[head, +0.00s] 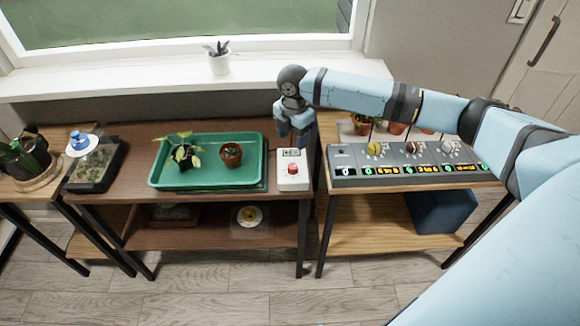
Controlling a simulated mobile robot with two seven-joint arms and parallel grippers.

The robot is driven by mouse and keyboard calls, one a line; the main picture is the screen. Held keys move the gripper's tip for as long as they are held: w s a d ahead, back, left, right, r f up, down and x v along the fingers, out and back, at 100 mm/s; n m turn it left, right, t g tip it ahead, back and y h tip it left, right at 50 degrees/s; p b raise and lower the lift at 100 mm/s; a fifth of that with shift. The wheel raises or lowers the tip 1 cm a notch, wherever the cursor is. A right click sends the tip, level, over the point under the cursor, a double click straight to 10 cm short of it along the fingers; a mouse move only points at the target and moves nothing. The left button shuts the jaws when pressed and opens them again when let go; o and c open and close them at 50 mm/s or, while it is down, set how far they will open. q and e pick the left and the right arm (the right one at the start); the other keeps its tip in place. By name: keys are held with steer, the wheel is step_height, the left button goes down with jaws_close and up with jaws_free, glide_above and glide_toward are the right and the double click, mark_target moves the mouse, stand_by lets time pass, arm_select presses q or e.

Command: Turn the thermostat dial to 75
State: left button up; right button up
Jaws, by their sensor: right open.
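A long grey control panel (395,174) lies on the right-hand table. It carries several knobs with printed scales, among them a yellow one (374,148), and a row of lit yellow and green displays along its front. The scale marks are too small to read, so I cannot tell which knob is the thermostat dial or its setting. My right gripper (301,141) points down left of the panel, apart from its knobs, just behind a white box with a red button (293,170). It is open and appears empty. My left gripper is out of view.
A green tray (209,183) with two potted plants stands left of the white box. Potted plants (362,126) stand behind the panel, partly hidden by my right arm. A clear-covered dark tray (95,167) sits at the middle table's left end.

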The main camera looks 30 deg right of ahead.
mark_target(293, 166)
step_height(293, 166, down, 12)
steer(key=shift+r+b, duration=0.15)
steer(key=shift+b, duration=0.45)
steer(key=c, duration=0.9)
